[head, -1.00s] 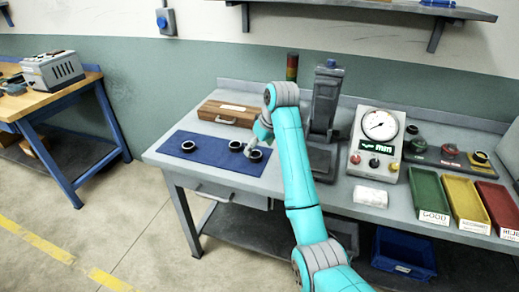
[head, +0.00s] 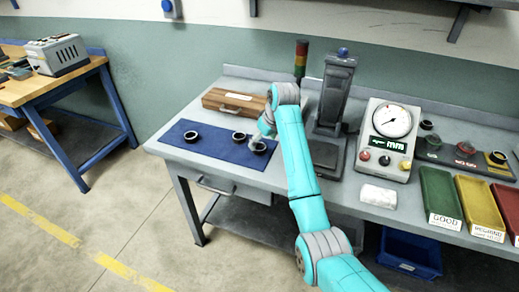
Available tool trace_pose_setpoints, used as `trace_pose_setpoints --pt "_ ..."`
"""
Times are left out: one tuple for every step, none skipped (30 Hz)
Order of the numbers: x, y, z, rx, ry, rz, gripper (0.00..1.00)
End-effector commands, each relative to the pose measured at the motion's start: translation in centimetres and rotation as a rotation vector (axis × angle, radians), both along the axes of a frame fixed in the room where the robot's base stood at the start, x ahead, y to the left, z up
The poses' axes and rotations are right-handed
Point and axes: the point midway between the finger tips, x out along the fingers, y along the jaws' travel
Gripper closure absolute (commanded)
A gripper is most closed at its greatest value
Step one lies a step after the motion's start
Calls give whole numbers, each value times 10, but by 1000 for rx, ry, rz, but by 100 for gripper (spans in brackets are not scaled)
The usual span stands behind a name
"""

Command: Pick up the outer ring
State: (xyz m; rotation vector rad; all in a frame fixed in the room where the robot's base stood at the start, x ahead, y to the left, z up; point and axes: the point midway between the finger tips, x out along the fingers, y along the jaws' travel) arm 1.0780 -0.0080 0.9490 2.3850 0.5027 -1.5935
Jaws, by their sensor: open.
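Three dark rings lie on the blue mat (head: 212,150) at the left of the workbench: a left ring (head: 191,135), a middle ring (head: 238,136) and a right ring (head: 260,147). I cannot tell from their looks which one is the outer ring. My gripper (head: 256,143) is open and low over the mat, at the right ring and just right of the middle one. It partly covers the right ring. Its fingers are too small to tell whether they touch the ring.
A wooden case (head: 234,103) lies behind the mat. A dark press-like stand (head: 333,95) and a dial gauge box (head: 390,135) stand to the right. Green (head: 439,195), yellow and red trays sit at the far right, with a white cloth (head: 378,196) near them.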

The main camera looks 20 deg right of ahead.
Motion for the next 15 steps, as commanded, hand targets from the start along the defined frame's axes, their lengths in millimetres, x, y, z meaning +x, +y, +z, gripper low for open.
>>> trace_pose_setpoints --pt "2 2 -8 0 3 1 17" --pt "4 3 -12 0 3 1 17" --pt "6 4 -17 0 2 1 17" --pt "7 4 -21 1 2 2 17" --pt "9 5 -24 0 2 1 17" --pt "10 5 -27 0 1 1 17" --pt "11 6 -29 0 1 1 17" --pt "12 6 -31 0 1 1 17" --pt "12 6 -33 0 1 1 17" --pt "13 6 -33 0 1 1 17" --pt "13 6 -34 0 0 1 17" --pt "13 6 -34 0 0 1 17" --pt "13 6 -34 0 0 1 17" --pt "13 6 -34 0 0 1 17" --pt "13 6 -33 0 0 1 17"
